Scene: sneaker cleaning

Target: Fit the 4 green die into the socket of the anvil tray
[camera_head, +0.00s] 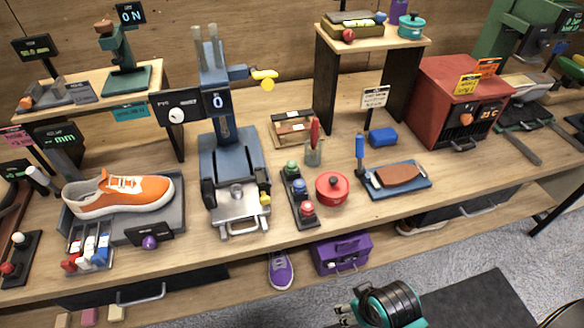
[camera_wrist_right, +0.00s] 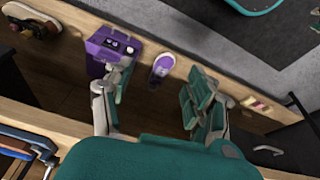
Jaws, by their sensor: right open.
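The green die (camera_head: 291,168) stands at the back of a dark rack (camera_head: 313,221), with a blue die (camera_head: 299,187) and a red die (camera_head: 306,208) in front of it. The number on the green die is too small to read. The blue press (camera_head: 228,155) stands left of the rack, with the silver anvil tray (camera_head: 238,212) at its front. Details of the socket are too small to tell. My right gripper (camera_head: 344,311) is low in front of the bench, well apart from the die. In the right wrist view it (camera_wrist_right: 155,98) is open and empty. My left gripper is out of view.
A red pot (camera_head: 332,188) stands close right of the rack, and a cup with a red-handled tool (camera_head: 314,150) is behind it. An orange sneaker (camera_head: 120,193) is left of the press. A purple toolbox (camera_head: 342,254) and purple shoe (camera_head: 280,270) are below the bench.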

